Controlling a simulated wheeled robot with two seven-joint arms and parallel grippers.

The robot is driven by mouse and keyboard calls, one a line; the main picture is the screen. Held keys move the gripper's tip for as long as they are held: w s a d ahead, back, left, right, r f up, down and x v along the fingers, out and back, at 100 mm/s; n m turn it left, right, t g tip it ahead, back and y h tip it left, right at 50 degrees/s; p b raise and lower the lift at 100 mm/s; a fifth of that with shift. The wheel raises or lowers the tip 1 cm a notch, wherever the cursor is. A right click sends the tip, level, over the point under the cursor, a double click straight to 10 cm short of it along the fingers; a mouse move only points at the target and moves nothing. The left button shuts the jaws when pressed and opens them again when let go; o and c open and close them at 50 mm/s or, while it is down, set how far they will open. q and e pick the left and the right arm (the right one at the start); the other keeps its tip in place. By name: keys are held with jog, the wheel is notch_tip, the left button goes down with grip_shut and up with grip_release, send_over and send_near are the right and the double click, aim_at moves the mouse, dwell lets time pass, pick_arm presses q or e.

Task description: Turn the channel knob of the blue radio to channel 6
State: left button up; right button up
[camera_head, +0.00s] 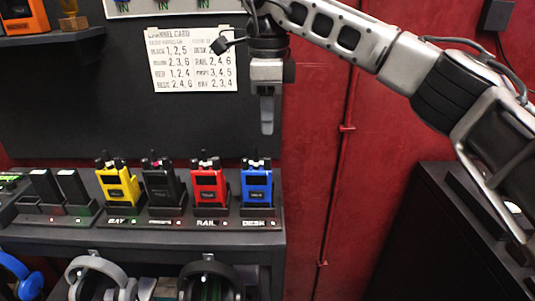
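The blue radio (257,186) stands upright in the rightmost slot of a charger row on the shelf, above a label reading DESK. Its knob and antenna stick up at its top, but the channel setting is too small to read. My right gripper (267,115) points down above the blue radio, well apart from it and a little to its right. Its fingers look close together, seen edge-on, so I cannot tell whether they are open. My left gripper is out of view.
Red (209,187), black (163,187) and yellow (119,186) radios stand left of the blue one. A channel card (195,62) hangs on the dark panel behind. Headphones (100,272) hang below the shelf (150,242). A dark cabinet (420,215) stands at right.

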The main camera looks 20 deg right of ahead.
aim_at(268, 158)
notch_tip(268, 158, down, 9)
jog(key=shift+w+r+p, duration=0.1)
jog(key=shift+p, duration=0.25)
grip_shut()
